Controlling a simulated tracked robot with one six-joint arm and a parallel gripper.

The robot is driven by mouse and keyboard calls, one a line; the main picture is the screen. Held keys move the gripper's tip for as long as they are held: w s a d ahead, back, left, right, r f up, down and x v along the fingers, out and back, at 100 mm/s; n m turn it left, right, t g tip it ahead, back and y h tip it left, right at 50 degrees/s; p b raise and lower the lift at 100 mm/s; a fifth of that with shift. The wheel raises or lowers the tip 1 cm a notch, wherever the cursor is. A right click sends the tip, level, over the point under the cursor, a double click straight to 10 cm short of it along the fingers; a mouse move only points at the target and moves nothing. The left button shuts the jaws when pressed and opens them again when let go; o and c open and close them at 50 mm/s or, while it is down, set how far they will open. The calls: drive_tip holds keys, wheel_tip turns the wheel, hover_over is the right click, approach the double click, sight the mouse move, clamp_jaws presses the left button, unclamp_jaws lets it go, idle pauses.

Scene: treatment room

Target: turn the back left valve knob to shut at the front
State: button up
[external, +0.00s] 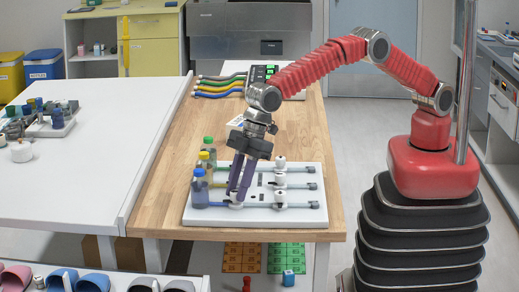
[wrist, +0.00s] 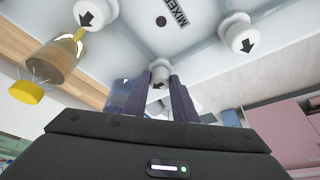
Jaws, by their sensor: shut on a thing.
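A white valve board (external: 205,215) lies on the wooden table, with white knobs and tubes on it. My gripper (external: 237,199) points down, its purple fingers closed around a white knob (wrist: 160,66) beside the blue bottle (external: 200,190), at the board's near left in the external view. In the wrist view, my gripper (wrist: 161,90) has a finger on either side of this knob, and its black arrow points down and left. A neighbouring knob (wrist: 96,14) and another knob (wrist: 237,36) also have black arrows. My arm hides part of the left knob column in the external view.
A yellow-capped bottle (external: 204,166) and a green-capped bottle (external: 208,146) stand along the board's left edge. Right-column knobs (external: 280,179) stand close by my gripper. Coloured cables (external: 218,86) lie at the table's far end. The wood between them and the board is mostly clear.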

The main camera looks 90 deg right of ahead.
drive_tip(key=c, duration=0.4)
drive_tip(key=shift+n, duration=0.5)
drive_tip(key=n+g, duration=0.1)
drive_tip(key=n, duration=0.1)
drive_tip(key=n+y, duration=0.1)
drive_tip(key=n, duration=0.1)
drive_tip(key=shift+w+d+g, duration=0.1)
drive_tip(key=shift+w+g, duration=0.1)
drive_tip(key=shift+g, duration=0.2)
drive_tip(key=shift+w+n+g, duration=0.15)
drive_tip(key=shift+n+g, duration=0.75)
drive_tip(key=shift+n, duration=2.1)
drive_tip(key=o, duration=1)
drive_tip(key=shift+o, duration=0.2)
